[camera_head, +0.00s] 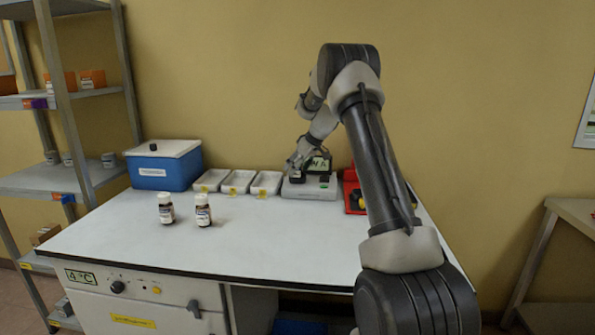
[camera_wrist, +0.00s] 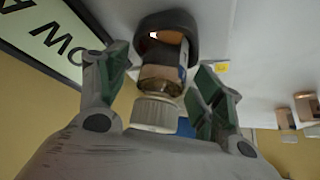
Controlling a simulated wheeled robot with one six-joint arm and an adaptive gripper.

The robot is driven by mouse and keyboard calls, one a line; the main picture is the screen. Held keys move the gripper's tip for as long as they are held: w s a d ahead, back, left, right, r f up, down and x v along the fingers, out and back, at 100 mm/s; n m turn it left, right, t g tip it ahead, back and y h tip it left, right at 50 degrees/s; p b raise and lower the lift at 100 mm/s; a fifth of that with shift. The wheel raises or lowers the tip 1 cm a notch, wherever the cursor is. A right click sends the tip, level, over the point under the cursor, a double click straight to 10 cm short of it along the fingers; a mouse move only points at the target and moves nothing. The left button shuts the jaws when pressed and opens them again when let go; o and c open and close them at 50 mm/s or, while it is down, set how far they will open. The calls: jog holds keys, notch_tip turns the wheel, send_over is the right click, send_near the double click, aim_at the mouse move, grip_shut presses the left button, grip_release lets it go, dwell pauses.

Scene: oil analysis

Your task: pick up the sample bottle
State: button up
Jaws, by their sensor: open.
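A sample bottle with a white ribbed cap and amber body (camera_wrist: 160,78) sits with its base in a black round holder (camera_wrist: 150,22) in the wrist view. My gripper (camera_wrist: 160,70) is open, with its green-padded fingers on either side of the bottle, apart from it as far as I can see. In the head view, my gripper (camera_head: 297,163) is over the grey instrument (camera_head: 318,190) at the back of the bench. The bottle there is hidden or too small to tell. Two other brown bottles with white caps, a left one (camera_head: 166,208) and a right one (camera_head: 203,210), stand on the bench.
A blue box with a white lid (camera_head: 165,172) and three white trays (camera_head: 238,182) line the back of the white bench (camera_head: 250,235). A red rack (camera_head: 352,191) stands right of the instrument. A display panel (camera_wrist: 50,40) is close beside my gripper. The bench front is clear.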

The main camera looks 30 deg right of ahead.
jog(key=c, duration=1.3)
